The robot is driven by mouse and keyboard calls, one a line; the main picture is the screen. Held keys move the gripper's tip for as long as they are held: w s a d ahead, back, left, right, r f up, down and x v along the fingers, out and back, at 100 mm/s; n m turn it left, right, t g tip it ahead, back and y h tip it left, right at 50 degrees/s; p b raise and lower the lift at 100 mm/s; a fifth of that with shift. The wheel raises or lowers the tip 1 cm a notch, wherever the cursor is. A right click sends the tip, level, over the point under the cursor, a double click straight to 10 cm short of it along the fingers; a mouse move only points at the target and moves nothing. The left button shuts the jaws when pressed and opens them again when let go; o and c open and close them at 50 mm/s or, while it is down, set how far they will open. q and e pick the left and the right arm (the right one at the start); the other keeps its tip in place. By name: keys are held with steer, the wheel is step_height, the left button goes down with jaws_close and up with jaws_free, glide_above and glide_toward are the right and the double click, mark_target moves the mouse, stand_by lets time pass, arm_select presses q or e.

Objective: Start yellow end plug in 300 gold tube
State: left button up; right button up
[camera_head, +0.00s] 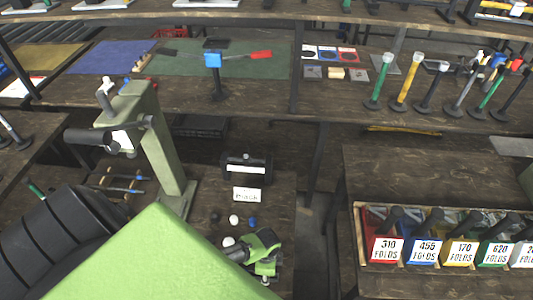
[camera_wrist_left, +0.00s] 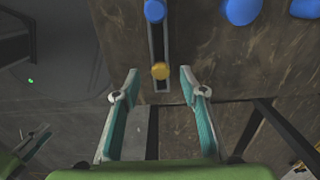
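In the left wrist view my left gripper (camera_wrist_left: 158,74) is open, its two teal-padded fingers well apart. A blue round piece (camera_wrist_left: 154,11) is at the strip's other end. I cannot make out a gold tube marked 300.
A pale green press (camera_head: 158,130) stands on the left bench. A black holder (camera_head: 246,167) and small white (camera_head: 234,220) and blue (camera_head: 252,221) pieces lie to its right. Numbered bins (camera_head: 388,250) fill the right table. Several upright tools (camera_head: 404,80) stand on the back bench.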

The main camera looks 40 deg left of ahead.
arm_select(q)
steer(key=shift+w+f, duration=0.1)
steer(key=shift+f, duration=0.95)
steer(key=c, duration=0.8)
steer(key=shift+r, duration=0.1)
steer(key=shift+c, duration=0.2)
